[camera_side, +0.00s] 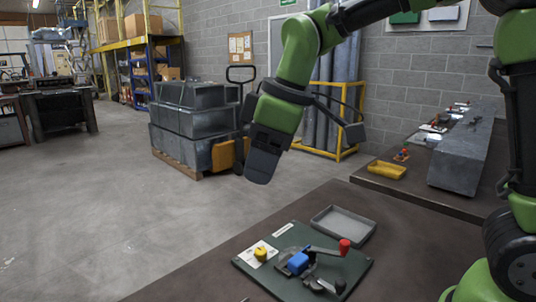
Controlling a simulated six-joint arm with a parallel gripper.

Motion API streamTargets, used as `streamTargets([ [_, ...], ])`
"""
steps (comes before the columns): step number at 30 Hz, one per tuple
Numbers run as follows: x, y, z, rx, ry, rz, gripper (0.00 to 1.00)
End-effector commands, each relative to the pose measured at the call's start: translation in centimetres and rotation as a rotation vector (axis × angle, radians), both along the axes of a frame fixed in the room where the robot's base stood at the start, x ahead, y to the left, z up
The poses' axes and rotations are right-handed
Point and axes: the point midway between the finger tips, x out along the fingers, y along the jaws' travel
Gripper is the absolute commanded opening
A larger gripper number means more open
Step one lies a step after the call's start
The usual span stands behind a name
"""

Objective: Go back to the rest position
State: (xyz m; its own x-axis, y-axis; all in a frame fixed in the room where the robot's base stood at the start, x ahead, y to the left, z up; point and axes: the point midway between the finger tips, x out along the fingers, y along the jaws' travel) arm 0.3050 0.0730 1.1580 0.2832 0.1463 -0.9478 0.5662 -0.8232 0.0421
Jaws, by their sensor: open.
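My gripper (262,165) is the dark end of the green arm and hangs in the air, above and behind the near table (235,262). It points down and slightly left and is apart from everything below it. No object shows in it; its fingers are seen nearly edge-on. On the near table lies a dark green board (262,278) with a blue block (298,262) in a metal fixture. A lever with a red knob (344,246) reaches right from the fixture. A yellow knob-like piece (261,253) stands on a white patch at the board's left.
An empty grey tray (343,224) lies behind the board. A second bench (412,190) at the right holds a long grey metal duct (460,155) and a yellow tray (385,169). A pallet of metal ducts (195,125) stands on the floor behind. Open floor lies left.

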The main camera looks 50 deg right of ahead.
Motion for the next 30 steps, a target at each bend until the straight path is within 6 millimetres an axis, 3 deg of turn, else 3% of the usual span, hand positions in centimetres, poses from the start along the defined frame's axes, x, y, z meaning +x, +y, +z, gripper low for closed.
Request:
streamTargets([
  [10,-1.7,-0.8,1.2,0.039,-0.023,-0.094,0.61],
  [15,-6.3,-2.5,3.1,0.147,-0.073,-0.332,0.61],
  [21,-12.4,-4.0,3.2,0.315,-0.129,-0.649,0.61],
  [25,-14.9,-4.4,2.5,0.4,-0.151,-0.79,0.61],
  [30,-16.1,-4.6,1.9,0.45,-0.162,-0.87,0.61],
])
